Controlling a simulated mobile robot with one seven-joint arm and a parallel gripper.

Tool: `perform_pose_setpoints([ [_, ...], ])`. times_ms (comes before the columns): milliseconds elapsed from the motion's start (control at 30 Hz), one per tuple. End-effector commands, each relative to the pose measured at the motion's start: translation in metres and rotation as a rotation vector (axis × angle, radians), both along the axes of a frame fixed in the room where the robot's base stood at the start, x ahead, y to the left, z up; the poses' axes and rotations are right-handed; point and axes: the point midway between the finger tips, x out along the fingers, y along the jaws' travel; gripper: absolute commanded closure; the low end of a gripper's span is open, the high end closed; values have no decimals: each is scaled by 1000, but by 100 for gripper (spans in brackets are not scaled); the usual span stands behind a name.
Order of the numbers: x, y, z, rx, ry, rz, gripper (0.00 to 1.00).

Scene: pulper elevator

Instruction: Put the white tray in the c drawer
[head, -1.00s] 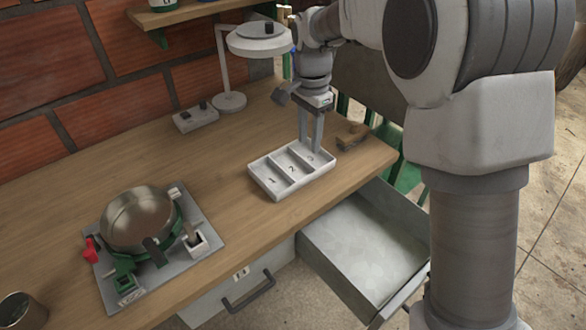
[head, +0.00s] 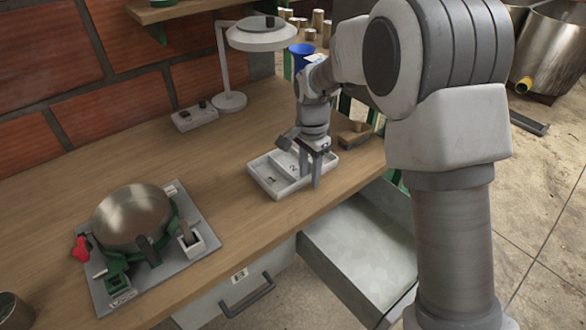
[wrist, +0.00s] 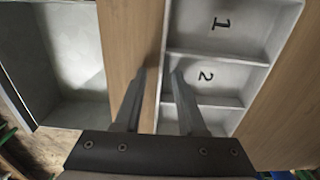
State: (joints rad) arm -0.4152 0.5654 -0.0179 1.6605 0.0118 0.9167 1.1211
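The white tray (head: 275,188) lies flat on the wooden workbench near its front edge. Its compartments marked 1 and 2 show in the wrist view (wrist: 256,58). My gripper (head: 310,178) is at the tray's front long side. In the wrist view my gripper (wrist: 159,72) is open, one finger over the bench and the other over the tray's inside, with the tray's front wall between them. I cannot tell whether a finger touches it. An open, empty grey drawer (head: 360,245) sticks out below the bench; it also shows in the wrist view (wrist: 75,60). Its letter is not visible.
A closed drawer (head: 215,305) with a dark handle is left of the open one. A round metal pan device (head: 133,217) stands on the bench at left. A lamp (head: 228,65) and switch box (head: 194,117) stand behind. A wooden block (head: 353,136) lies behind the tray's right end.

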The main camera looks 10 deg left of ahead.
Motion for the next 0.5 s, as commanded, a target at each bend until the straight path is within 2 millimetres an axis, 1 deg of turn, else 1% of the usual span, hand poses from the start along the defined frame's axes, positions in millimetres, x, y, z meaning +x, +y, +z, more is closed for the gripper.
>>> perform_pose_setpoints([
  [100,0,0,1,1,-1,0,60],
  [133,0,0,1,1,-1,0,64],
  [333,0,0,1,1,-1,0,100],
  [500,0,0,1,1,-1,0,100],
])
